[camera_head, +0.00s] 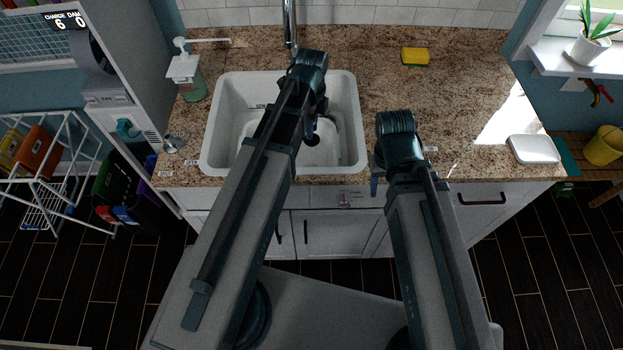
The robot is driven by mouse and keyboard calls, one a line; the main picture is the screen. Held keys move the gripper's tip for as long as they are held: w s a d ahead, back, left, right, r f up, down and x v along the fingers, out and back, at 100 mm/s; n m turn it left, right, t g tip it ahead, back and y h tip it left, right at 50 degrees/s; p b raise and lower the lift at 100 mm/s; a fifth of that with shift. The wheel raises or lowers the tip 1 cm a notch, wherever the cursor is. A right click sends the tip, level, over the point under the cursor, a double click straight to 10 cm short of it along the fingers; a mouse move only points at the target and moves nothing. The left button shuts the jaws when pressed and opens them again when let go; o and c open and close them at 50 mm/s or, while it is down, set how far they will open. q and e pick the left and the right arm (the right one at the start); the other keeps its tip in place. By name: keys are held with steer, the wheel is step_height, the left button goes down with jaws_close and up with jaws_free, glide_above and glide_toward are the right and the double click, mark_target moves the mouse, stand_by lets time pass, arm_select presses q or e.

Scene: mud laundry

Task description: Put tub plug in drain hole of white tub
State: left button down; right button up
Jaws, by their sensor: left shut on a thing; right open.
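The white tub (216,128) is set into the granite counter under the tap. My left gripper (310,124) is inside the tub's outline, over its right half, pointing down. It is shut on the tub plug, which is mostly hidden behind the gripper and arm. A small dark round spot shows just below the fingertips on the tub floor; I cannot tell whether it is the plug or the drain hole. My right gripper (374,186) is open and empty at the counter's front edge, right of the tub.
A tap (290,22) rises behind the tub. A soap dispenser (186,78) stands left of it. A yellow sponge (414,56) lies at the back right, and a white dish (534,149) at the right front. The counter between them is clear.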

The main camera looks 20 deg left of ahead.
arm_select(q)
steer(key=b, duration=0.8)
glide_above(311, 165)
steer(key=s+d, duration=0.1)
steer(key=s, duration=0.2)
step_height(311, 165, down, 9)
steer(key=shift+s, duration=0.15)
step_height(311, 165, down, 10)
steer(key=b, duration=1)
steer(key=shift+f, duration=0.1)
steer(key=c, duration=1.1)
jaws_free()
steer(key=shift+f, duration=0.1)
steer(key=o, duration=0.4)
steer(key=shift+o, duration=0.2)
steer(key=shift+r, duration=0.25)
